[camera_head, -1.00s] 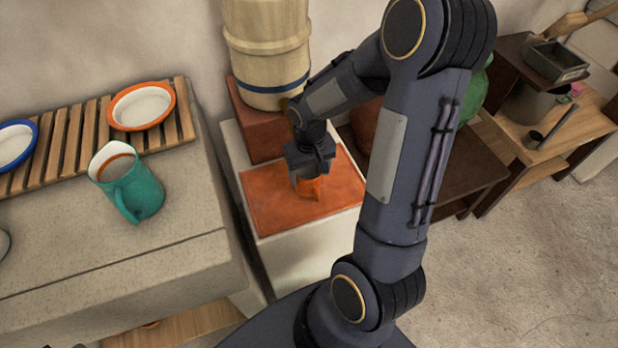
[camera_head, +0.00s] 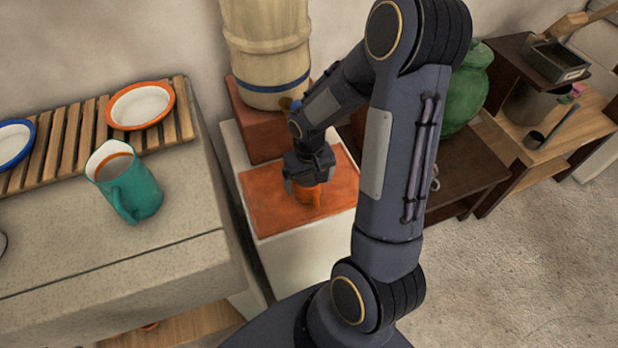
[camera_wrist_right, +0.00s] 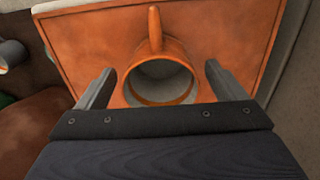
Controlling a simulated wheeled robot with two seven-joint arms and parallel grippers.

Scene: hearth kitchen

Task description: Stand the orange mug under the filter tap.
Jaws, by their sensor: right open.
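The orange mug (camera_head: 306,196) stands upright on the orange tiled top (camera_head: 262,205) in front of the barrel-shaped filter (camera_head: 265,45). The filter tap (camera_head: 288,103) shows small at the barrel's lower right, partly hidden by my right arm. My right gripper (camera_head: 305,187) is open over the mug. In the right wrist view, its fingers (camera_wrist_right: 159,76) are spread on either side of the mug (camera_wrist_right: 160,94), apart from its wall. The mug looks empty and its handle points up in that view. I cannot tell whether the mug is exactly below the spout. My left gripper is not in view.
A teal jug (camera_head: 130,188) stands on the stone counter (camera_head: 90,245) at left, near a slatted rack (camera_head: 60,140) with an orange-rimmed dish (camera_head: 140,105). A green jar (camera_head: 465,90) and a dark low table (camera_head: 465,165) are right of my arm.

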